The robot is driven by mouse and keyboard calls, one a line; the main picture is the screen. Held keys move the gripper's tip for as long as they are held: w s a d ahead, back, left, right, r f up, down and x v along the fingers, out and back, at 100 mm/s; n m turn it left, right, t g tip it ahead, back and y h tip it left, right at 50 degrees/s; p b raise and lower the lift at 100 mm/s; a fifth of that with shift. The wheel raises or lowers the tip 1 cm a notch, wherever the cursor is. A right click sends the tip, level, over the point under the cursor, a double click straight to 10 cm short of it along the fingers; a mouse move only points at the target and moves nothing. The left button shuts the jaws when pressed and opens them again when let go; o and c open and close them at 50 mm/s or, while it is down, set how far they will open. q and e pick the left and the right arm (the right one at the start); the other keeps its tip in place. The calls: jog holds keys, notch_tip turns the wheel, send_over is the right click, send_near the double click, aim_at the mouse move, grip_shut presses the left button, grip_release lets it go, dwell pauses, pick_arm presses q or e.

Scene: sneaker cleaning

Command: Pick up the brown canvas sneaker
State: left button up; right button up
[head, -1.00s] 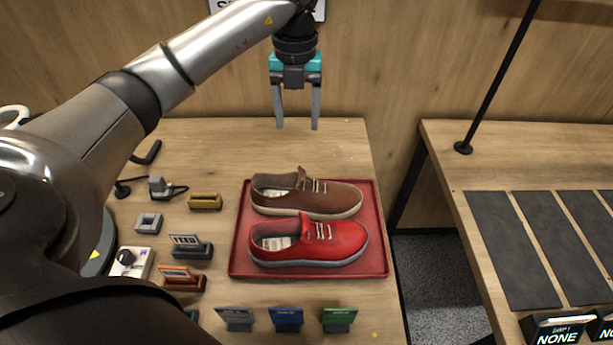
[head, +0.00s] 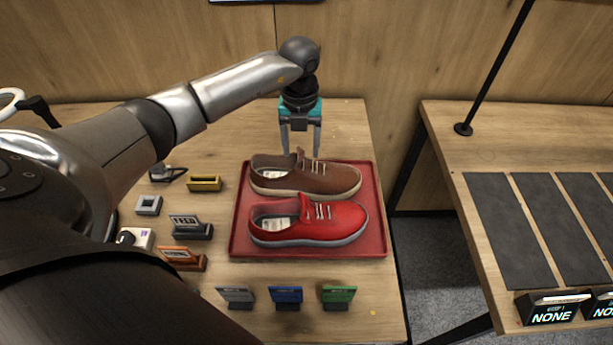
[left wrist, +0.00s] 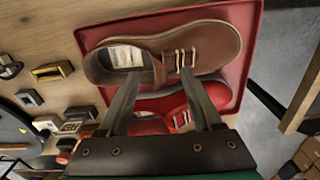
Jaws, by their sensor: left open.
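The brown canvas sneaker (head: 318,179) lies on the red tray (head: 376,225), behind the red sneaker (head: 330,224), with its toe to the right. My left gripper (head: 301,153) is open and points down at the far side of the brown sneaker's upper. In the left wrist view the open fingers (left wrist: 160,75) reach over the brown sneaker (left wrist: 214,48) near its tongue and laces. I see nothing held between them. The red sneaker (left wrist: 165,104) shows partly behind the fingers there. My right gripper is not in view.
Several small label stands, including a blue one (head: 286,296) and a green one (head: 338,295), line the table front. A yellow block (head: 204,184) and other small items lie left of the tray. A second table with dark mats (head: 510,240) stands right across a gap.

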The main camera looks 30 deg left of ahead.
pick_arm(q)
jog(key=shift+f, duration=0.7)
grip_shut()
jog(key=shift+r, duration=0.1)
dwell(0.8)
